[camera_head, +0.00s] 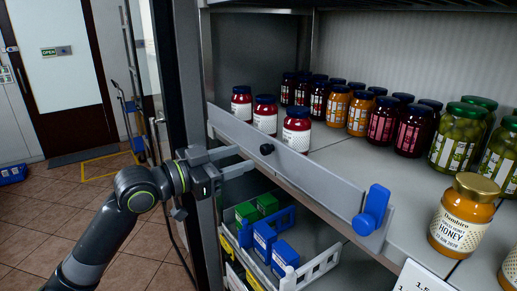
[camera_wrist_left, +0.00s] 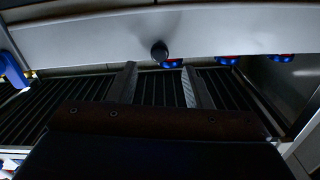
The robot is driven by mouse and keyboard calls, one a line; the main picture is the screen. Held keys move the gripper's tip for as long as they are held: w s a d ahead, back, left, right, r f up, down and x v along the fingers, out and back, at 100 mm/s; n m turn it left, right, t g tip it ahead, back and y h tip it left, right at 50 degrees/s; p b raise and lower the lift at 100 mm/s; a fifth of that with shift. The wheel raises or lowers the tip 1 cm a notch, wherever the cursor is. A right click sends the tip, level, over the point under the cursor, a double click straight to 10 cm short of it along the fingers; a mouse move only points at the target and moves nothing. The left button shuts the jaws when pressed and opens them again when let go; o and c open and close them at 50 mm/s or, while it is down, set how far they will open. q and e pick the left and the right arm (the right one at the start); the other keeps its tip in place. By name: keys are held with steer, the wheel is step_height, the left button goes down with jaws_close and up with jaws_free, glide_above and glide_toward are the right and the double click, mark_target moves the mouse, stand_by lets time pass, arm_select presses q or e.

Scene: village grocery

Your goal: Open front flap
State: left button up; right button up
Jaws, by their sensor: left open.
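The front flap (camera_head: 320,182) is a long grey panel standing upright along the front edge of a shelf. A small black knob (camera_head: 267,149) sticks out from it, and a blue latch (camera_head: 371,210) sits at its right end. My left gripper (camera_head: 247,160) is open and empty, just left of and slightly below the knob in the head view. In the left wrist view the flap (camera_wrist_left: 90,40) spans the top, and the knob (camera_wrist_left: 159,51) lies between and beyond the two fingertips (camera_wrist_left: 158,78). The fingers look apart from the knob. My right gripper is not in view.
Red-filled jars (camera_head: 297,130) stand behind the flap, with several more jars beyond. A honey jar (camera_head: 462,215) stands to the right. White and blue crates (camera_head: 325,262) with boxes are below the shelf. A dark upright post (camera_head: 186,80) is near my left arm.

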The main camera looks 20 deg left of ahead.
mark_target(262, 151)
arm_select(q)
steer(key=p+x, duration=0.1)
steer(key=x, duration=0.2)
steer(key=shift+w+d+r, duration=0.1)
steer(key=shift+w+d, duration=0.2)
steer(key=shift+p+x, duration=0.35)
steer(key=shift+x, duration=0.8)
jaws_close()
